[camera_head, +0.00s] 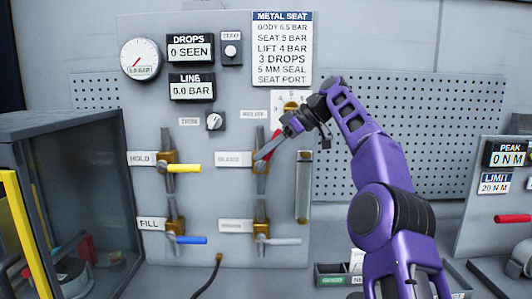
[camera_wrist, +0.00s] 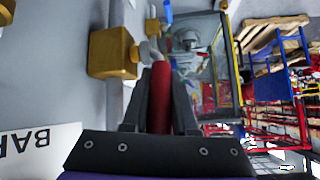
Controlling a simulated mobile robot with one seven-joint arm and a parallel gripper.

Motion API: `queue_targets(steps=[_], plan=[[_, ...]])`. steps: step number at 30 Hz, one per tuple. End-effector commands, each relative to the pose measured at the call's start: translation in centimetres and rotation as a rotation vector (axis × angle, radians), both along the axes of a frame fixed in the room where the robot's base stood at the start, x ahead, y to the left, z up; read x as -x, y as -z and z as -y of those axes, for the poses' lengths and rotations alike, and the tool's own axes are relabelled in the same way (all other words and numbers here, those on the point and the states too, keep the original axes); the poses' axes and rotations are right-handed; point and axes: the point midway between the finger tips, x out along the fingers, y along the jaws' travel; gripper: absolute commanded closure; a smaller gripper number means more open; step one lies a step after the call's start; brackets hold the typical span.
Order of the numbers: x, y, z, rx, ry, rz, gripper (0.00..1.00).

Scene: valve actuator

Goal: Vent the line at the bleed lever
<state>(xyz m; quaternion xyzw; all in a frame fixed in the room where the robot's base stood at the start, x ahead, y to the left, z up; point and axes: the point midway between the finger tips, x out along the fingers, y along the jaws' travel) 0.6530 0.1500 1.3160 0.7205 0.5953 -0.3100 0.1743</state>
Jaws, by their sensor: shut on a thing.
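The bleed lever has a red handle (camera_head: 267,151) on a brass valve beside the BLEED label (camera_head: 234,159). The handle slants up and to the right from the valve. My gripper (camera_head: 279,141) is shut on this handle. In the wrist view the red handle (camera_wrist: 162,95) lies between the two fingers of my gripper (camera_wrist: 159,80), with a brass valve body (camera_wrist: 112,53) to the left. The LINE display (camera_head: 192,88) reads 0.0 BAR. The DROPS display (camera_head: 190,51) reads 0 SEEN. The needle of the round gauge (camera_head: 140,58) is too small to read surely.
The yellow HOLD lever (camera_head: 187,168), blue FILL lever (camera_head: 191,240) and a pale lever (camera_head: 283,241) lie level on the same panel. A clear vertical tube (camera_head: 303,190) stands right of the bleed valve. A grey cabinet (camera_head: 62,135) stands at left.

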Motion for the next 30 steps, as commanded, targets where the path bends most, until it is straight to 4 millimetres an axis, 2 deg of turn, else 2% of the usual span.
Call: queue_targets(steps=[14, 15, 17, 30], plan=[[-0.04, 0.11, 0.03, 0.01, 0.0, 0.0, 1.0], [-0.04, 0.11, 0.03, 0.01, 0.0, 0.0, 0.72], [-0.03, 0.1, 0.02, 0.009, 0.0, 0.0, 0.61], [0.13, -0.22, -0.11, 0.007, -0.001, 0.001, 0.61]])
